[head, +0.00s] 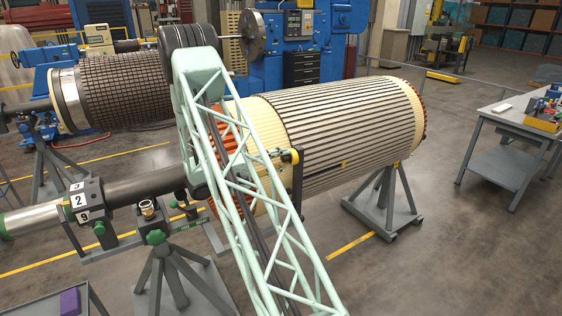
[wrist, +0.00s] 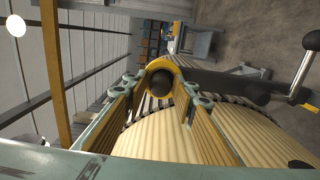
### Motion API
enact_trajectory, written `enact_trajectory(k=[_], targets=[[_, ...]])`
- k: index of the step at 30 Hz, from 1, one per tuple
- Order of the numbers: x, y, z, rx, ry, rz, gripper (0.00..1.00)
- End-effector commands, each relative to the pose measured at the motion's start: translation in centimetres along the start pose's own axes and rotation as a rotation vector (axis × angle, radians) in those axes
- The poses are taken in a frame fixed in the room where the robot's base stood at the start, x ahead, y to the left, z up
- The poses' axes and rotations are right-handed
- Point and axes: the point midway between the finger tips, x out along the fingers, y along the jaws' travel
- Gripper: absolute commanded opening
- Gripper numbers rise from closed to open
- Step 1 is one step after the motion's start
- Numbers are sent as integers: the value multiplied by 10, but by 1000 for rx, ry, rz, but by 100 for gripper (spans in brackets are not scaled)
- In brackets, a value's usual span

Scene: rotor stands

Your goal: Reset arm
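My mint-green lattice arm (head: 250,180) crosses the middle of the head view. My gripper (wrist: 165,92) shows in the wrist view as two fingers with yellow inner pads. Between its fingertips is a clamp-like tool with a rounded yellow head (wrist: 160,66), a dark ball, a dark bar (wrist: 220,84) and a silver crank with a black knob. The fingers flank the yellow head and appear shut on it. In the head view the tool (head: 298,185) hangs in the air before the large cream rotor (head: 345,115). The finger contact is partly hidden.
The rotor rests on grey stands (head: 385,205), its shaft (head: 140,188) pointing left. A second rotor (head: 125,88) lies behind at left. A grey workbench (head: 500,125) with tools stands at right. A small cart with a purple item (head: 70,302) is at lower left. Floor at lower right is clear.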

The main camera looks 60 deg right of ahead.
Motion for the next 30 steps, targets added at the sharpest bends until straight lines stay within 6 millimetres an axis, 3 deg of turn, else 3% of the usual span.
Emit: enact_trajectory(k=[10, 30], targets=[[-2, 0, 0, 1, 1, 0, 25], [-34, -1, -1, 1, 2, 0, 25]])
